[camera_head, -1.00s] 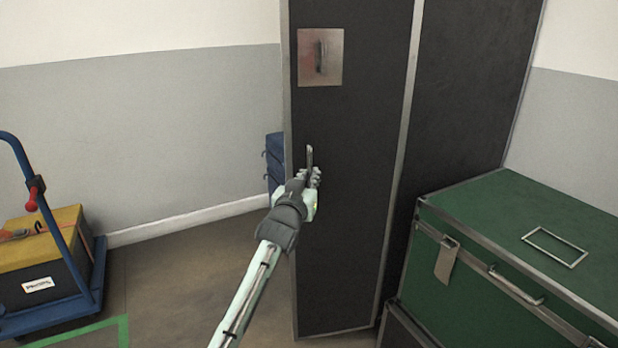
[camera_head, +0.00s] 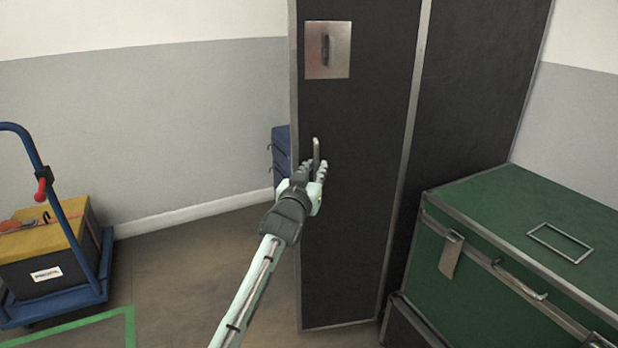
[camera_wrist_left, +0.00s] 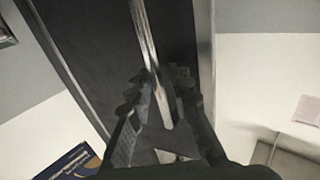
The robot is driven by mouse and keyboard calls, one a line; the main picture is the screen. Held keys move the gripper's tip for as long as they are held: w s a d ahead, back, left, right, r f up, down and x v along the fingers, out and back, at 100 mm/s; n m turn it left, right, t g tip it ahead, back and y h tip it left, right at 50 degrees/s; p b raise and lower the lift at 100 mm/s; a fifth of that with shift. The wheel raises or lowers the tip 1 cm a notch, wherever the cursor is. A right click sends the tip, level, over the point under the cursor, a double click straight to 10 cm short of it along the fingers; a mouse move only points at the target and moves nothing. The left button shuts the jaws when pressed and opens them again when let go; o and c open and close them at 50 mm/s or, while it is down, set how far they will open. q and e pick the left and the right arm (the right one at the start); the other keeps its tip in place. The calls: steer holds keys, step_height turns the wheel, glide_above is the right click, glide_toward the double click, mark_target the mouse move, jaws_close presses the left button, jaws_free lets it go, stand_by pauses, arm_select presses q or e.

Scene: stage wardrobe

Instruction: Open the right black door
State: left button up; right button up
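The black door (camera_head: 355,215) is a tall, narrow panel with metal edging, upright at the middle of the head view. The door looks shut or nearly so; I cannot tell if there is a gap. My right gripper is not in view.
A metal plate with a recessed handle (camera_head: 328,50) is higher on the door. A green case (camera_head: 480,245) stands at the right, close to the black cabinet. A blue trolley (camera_head: 90,285) carries a yellow-topped box at the left. Floor between trolley and door is clear.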

arm_select(q)
steer(key=v, duration=1.1)
steer(key=shift+s, duration=0.2)
steer(key=shift+a, duration=0.1)
steer(key=s+a+f+g+y, duration=0.15)
steer(key=s+a+f, duration=0.3)
steer(key=f, duration=0.45)
steer(key=s+a+f+n+g+y, duration=0.1)
steer(key=s+a+f+g, duration=0.3)
steer(key=f, duration=0.4)
steer(key=s+a+f+g+y, duration=0.2)
steer(key=s+a+f, duration=0.35)
steer(key=f, duration=0.35)
steer(key=s+a+f+g, duration=0.3)
steer(key=s+a+f, duration=0.1)
steer(key=s, duration=0.7)
steer(key=s+a+f+g+y, duration=0.1)
steer(key=s+a+f+g, duration=0.3)
steer(key=s+f, duration=0.3)
steer(key=s+a, duration=0.1)
steer(key=s, duration=0.3)
steer(key=shift+s+f, duration=0.25)
